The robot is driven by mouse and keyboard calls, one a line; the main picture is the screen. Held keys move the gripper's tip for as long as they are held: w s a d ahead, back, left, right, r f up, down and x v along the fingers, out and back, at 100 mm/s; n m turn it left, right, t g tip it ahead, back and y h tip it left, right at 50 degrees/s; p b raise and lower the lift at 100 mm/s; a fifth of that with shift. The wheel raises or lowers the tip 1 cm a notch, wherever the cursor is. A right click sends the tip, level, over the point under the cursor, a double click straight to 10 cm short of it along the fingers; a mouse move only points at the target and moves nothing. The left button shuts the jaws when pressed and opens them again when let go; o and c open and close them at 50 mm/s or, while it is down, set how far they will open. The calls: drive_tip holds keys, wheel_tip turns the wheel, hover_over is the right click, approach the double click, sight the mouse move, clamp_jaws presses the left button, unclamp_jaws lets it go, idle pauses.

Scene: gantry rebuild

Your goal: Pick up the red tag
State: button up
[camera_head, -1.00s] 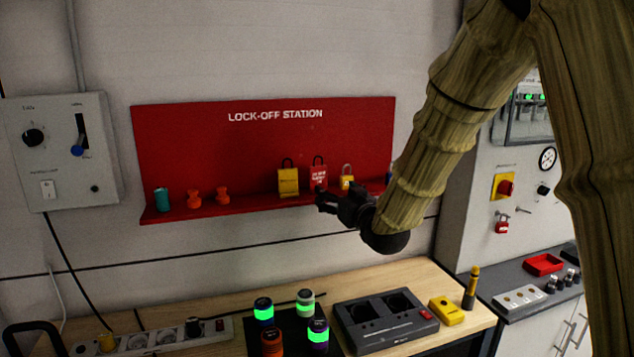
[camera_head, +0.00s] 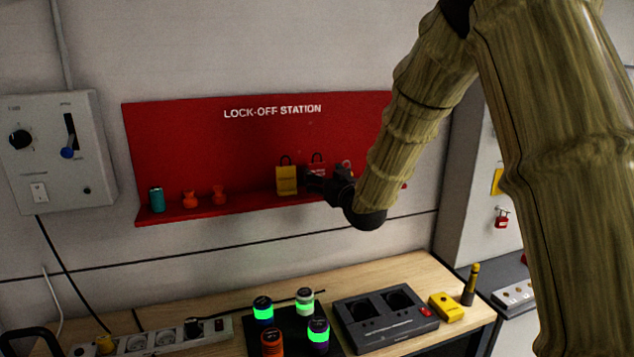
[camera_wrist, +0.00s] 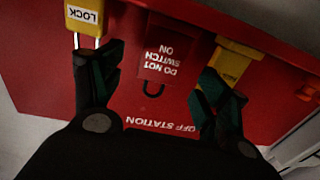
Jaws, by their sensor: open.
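The red tag (camera_wrist: 160,58) reads "DO NOT SWITCH ON" and shows upside down in the wrist view, between my gripper's open fingers. In the head view the red tag (camera_head: 317,168) stands on the red shelf, mostly hidden behind my gripper (camera_head: 314,184). In the wrist view my gripper (camera_wrist: 155,88) is open and empty, with one finger on each side of the tag. I cannot tell whether a finger touches it. The tag's dark hook shows beyond its body.
A yellow tag (camera_head: 287,180) stands close left of the red tag, partly behind a finger in the wrist view. A yellow padlock marked LOCK (camera_wrist: 84,18) is on the other side. Orange pieces (camera_head: 190,199) and a teal cylinder (camera_head: 157,199) stand further left on the shelf (camera_head: 240,208).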

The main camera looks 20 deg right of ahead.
sight(318, 173)
drive_tip(key=shift+w+a+f+p, duration=0.2)
drive_tip(key=shift+w+p, duration=0.55)
drive_tip(key=shift+w, duration=0.45)
drive_tip(key=shift+w+a+f+p, duration=0.15)
drive_tip(key=shift+w+p, duration=0.55)
drive_tip(key=shift+w, duration=0.5)
drive_tip(key=shift+d, duration=0.1)
drive_tip(key=c, duration=1.1)
